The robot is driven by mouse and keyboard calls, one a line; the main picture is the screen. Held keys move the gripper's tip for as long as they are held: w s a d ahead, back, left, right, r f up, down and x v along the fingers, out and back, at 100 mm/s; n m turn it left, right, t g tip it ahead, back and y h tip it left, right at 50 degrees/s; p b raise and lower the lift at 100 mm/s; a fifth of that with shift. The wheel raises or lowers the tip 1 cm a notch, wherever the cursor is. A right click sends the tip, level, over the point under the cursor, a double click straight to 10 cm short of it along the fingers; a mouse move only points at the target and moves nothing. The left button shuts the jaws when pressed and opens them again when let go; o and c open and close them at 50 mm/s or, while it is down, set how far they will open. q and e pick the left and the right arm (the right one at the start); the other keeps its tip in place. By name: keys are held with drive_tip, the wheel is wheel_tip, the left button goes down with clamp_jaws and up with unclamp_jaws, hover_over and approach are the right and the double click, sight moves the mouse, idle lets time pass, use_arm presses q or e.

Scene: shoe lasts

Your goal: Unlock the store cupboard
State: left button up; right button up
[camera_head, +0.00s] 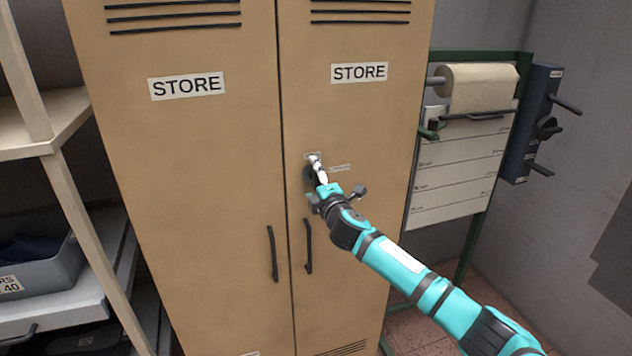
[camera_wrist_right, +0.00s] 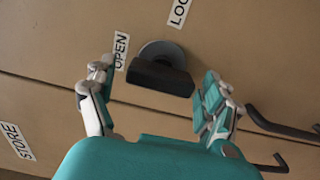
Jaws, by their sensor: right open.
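The store cupboard (camera_head: 215,130) is tan, with two closed doors. A dark bar-shaped knob (camera_wrist_right: 160,77) on a round grey plate (camera_wrist_right: 163,50) is on its right door. In the right wrist view the bar lies roughly along the door seam, one end near the OPEN label (camera_wrist_right: 121,50). A second label (camera_wrist_right: 180,10), partly cut off, reads "LOC". My right gripper (camera_wrist_right: 158,76) is open, its fingers either side of the knob; I cannot tell whether they touch it. In the head view the right gripper (camera_head: 316,178) partly hides the knob. My left gripper is out of view.
Two dark door handles (camera_head: 272,253) (camera_head: 308,246) stand out below the knob. A shelf unit (camera_head: 60,110) with a grey bin (camera_head: 45,275) is on the left. A green-framed stand with a paper roll (camera_head: 478,88) and a dark box with levers (camera_head: 530,120) are on the right.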

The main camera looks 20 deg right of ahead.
drive_tip(key=s, duration=1.2)
drive_tip(key=shift+d, duration=0.2)
drive_tip(key=s+d+f+m+g+b, duration=0.1)
drive_tip(key=s+d+f+m+g, duration=0.1)
drive_tip(key=f, duration=0.9)
drive_tip(key=s+d+f+m+g+h, duration=0.1)
drive_tip(key=f+m+g, duration=0.1)
drive_tip(key=f, duration=0.9)
drive_tip(key=s+d+f+m+g+b, duration=0.1)
drive_tip(key=s+d+f+m+g, duration=0.1)
drive_tip(key=f, duration=1)
drive_tip(key=s+f+m+g, duration=0.4)
drive_tip(key=s+f, duration=1.2)
drive_tip(key=f, duration=0.5)
drive_tip(key=s+a+f+m+g, duration=0.1)
drive_tip(key=s+f, duration=0.4)
drive_tip(key=s, duration=0.7)
drive_tip(key=s+a+f+m+g+b, duration=0.1)
drive_tip(key=s+f+m+g, duration=0.2)
drive_tip(key=s, duration=1)
drive_tip(key=s+a+f+m+g+b, duration=0.1)
drive_tip(key=s+a+f+m+g, duration=0.1)
drive_tip(key=s+f, duration=0.7)
drive_tip(key=s+g, duration=0.1)
drive_tip(key=s, duration=0.2)
drive_tip(key=shift+s, duration=0.4)
drive_tip(key=shift+f, duration=0.1)
